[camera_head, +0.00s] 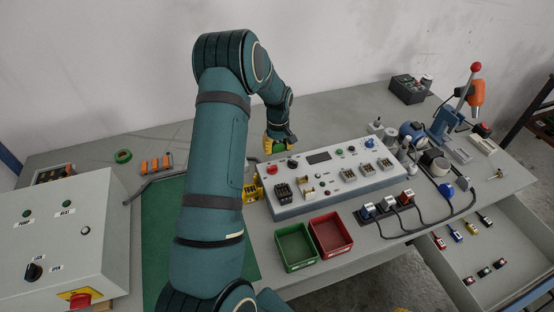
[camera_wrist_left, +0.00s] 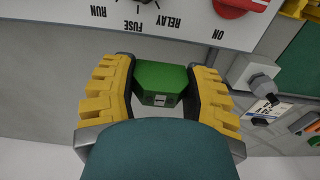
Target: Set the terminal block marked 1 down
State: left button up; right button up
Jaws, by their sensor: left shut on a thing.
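My left gripper (camera_head: 279,146) is behind the far edge of the grey control panel, near its left end. In the left wrist view its yellow fingers (camera_wrist_left: 160,95) are shut on a green terminal block (camera_wrist_left: 161,77). The block has a small pale mark on its face that I cannot read clearly. A little green also shows between the fingers in the head view. Below the block I see grey surface, and I cannot tell whether the block touches it. My right gripper is not in view.
The control panel (camera_head: 325,190) carries knobs, a display and several modules. A green bin (camera_head: 294,265) and a red bin (camera_head: 331,252) stand before it. A grey cabinet (camera_head: 95,250) is at the left. An open drawer (camera_head: 520,262) holds small parts. The table behind the panel has free room.

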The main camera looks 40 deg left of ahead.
aim_at(278, 151)
pick_arm(q)
jog(key=shift+f, duration=2.3)
jog(key=shift+f+b, duration=0.2)
jog(key=shift+b, duration=0.2)
jog(key=o, duration=0.9)
jog(key=shift+r, duration=0.1)
